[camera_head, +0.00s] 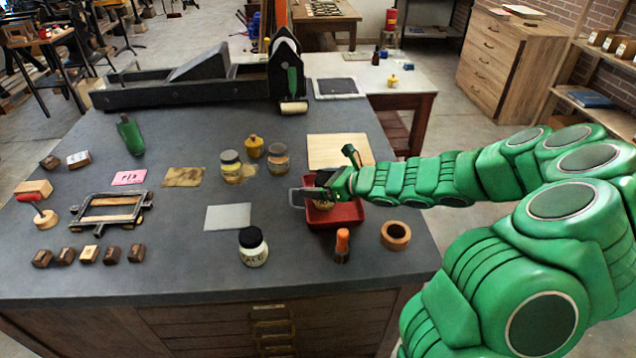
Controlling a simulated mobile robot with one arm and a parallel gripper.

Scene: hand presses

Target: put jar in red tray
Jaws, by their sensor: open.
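The red tray (347,213) lies on the grey bench top at the right. My gripper (306,197) is open at the tray's left part, low over it. A small yellowish thing shows beneath my gripper at the tray; I cannot tell what it is. A white jar with a black lid (253,249) stands upright at the front, left of the tray and apart from it. My gripper and arm hide part of the tray.
An orange-topped tool (342,243) stands in front of the tray, and a tape roll (395,235) lies to its right. A wooden board (339,150) lies behind. A pale sheet (228,217) and a metal frame (110,211) lie to the left.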

